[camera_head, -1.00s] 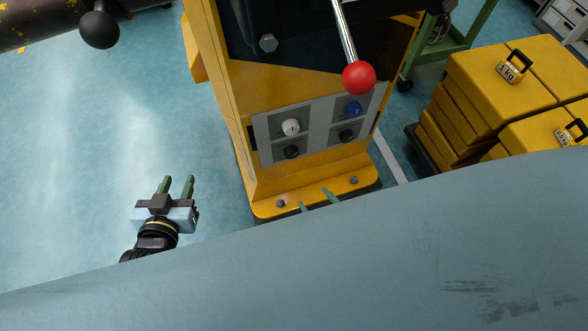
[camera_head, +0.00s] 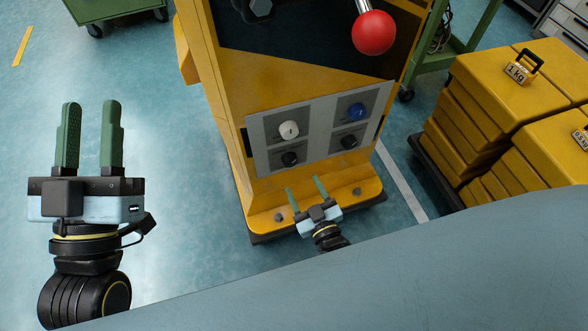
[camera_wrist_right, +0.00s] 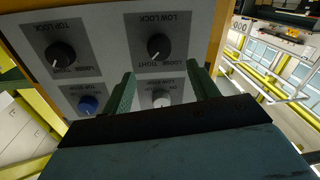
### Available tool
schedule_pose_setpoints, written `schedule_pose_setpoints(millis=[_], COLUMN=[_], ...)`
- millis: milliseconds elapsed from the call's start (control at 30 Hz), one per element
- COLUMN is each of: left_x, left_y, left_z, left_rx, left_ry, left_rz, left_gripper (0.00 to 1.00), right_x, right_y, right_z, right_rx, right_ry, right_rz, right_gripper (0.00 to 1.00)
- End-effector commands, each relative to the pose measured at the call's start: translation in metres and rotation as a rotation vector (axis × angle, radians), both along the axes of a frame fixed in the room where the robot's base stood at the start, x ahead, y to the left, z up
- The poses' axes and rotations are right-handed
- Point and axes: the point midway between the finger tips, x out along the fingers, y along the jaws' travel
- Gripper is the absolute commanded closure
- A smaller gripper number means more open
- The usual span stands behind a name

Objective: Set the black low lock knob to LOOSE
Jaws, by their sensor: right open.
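The black low lock knob (camera_head: 290,159) is at the lower left of the grey panel (camera_head: 312,125) in the head view. In the right wrist view the same knob (camera_wrist_right: 158,46) sits under the LOW LOCK lettering. My right gripper (camera_head: 304,184) is open and empty, below the panel and apart from the knob. In the right wrist view its fingers (camera_wrist_right: 163,82) spread either side of the white knob's column. My left gripper (camera_head: 91,106) is open and empty over the floor at left.
A second black knob, the top lock (camera_head: 349,142), a white knob (camera_head: 289,130) and a blue knob (camera_head: 356,111) share the panel. A red ball lever (camera_head: 373,32) hangs above. Yellow weights (camera_head: 500,115) are stacked at right. The floor at left is clear.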

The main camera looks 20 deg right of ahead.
Motion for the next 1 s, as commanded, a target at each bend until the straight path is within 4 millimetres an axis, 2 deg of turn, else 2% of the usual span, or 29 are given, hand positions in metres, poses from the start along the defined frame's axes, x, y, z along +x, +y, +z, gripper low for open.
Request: schedule_pose_setpoints(millis=[33,100,233,400,833,1000], left_x=[-0.002,-0.006,-0.014,-0.022,-0.027,-0.027], left_y=[0.001,0.002,0.004,0.006,0.008,0.008], left_z=[-0.001,0.003,0.011,0.017,0.021,0.021], left_rx=[-0.012,-0.030,-0.061,-0.088,-0.101,-0.101], left_ry=[-0.042,-0.104,-0.205,-0.296,-0.340,-0.339], left_rz=[0.002,0.001,0.002,0.003,0.003,0.003], left_gripper=[0.64,0.64,0.64,0.64,0.64,0.64], right_x=[0.014,0.028,0.049,0.067,0.074,0.074], right_y=[0.001,0.002,0.005,0.006,0.007,0.007], right_z=[-0.001,-0.002,-0.001,-0.001,0.000,0.000], right_rx=[0.002,0.002,0.001,0.002,0.001,0.001], right_ry=[-0.007,-0.005,-0.005,-0.002,0.000,-0.001], right_rz=[-0.001,-0.001,-0.001,-0.002,-0.001,0.000], right_gripper=[0.41,0.41,0.41,0.41,0.41,0.61])
